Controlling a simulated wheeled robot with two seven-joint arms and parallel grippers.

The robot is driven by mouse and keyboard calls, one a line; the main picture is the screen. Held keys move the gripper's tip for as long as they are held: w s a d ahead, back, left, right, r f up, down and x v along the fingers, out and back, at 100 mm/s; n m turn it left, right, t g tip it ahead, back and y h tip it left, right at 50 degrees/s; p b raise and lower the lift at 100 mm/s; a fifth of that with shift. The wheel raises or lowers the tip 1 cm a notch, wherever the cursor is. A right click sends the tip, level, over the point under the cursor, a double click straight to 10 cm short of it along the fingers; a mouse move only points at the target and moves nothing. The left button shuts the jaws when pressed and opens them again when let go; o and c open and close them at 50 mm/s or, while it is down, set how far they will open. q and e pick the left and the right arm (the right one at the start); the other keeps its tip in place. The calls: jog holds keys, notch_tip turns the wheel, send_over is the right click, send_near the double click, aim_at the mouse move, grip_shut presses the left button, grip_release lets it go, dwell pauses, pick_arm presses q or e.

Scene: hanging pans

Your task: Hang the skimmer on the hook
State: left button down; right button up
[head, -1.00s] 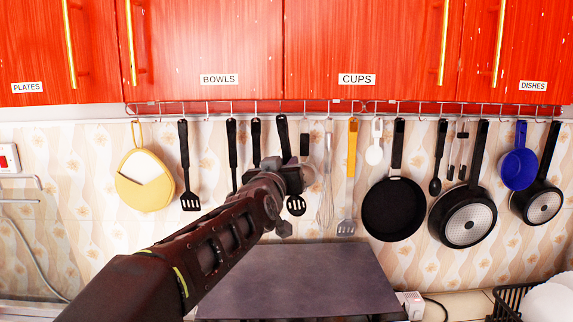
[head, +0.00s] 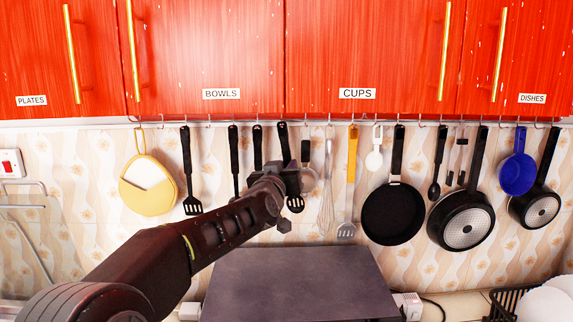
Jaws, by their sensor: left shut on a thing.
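The skimmer (head: 296,206) looks like the black tool with a slotted head, showing just below my left gripper. My left gripper (head: 291,180) is shut, apparently on this tool, and covers its middle. A black handle (head: 283,137) rises behind the gripper towards the row of hooks (head: 305,123) under the cabinets. It leans slightly and seems to belong to the same tool. I cannot tell whether its top is on a hook. My right gripper is not in view.
Black spatulas (head: 187,155) hang left of the gripper. A round metal tool (head: 309,180), a whisk (head: 326,205) and a yellow-handled turner (head: 352,160) hang close on the right. Pans (head: 392,212) hang further right. A dark flat surface (head: 300,285) lies below.

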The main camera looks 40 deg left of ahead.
pick_arm(q)
jog(key=shift+w+a+f, duration=0.2)
jog(key=shift+w+f, duration=0.05)
dwell(0.6)
jog(key=c, duration=1.2)
grip_release()
jog(key=shift+c, duration=0.2)
jog(key=b+v, duration=0.5)
jog(key=v, duration=0.2)
jog(key=shift+s+d, duration=0.2)
jog(key=shift+s, duration=0.15)
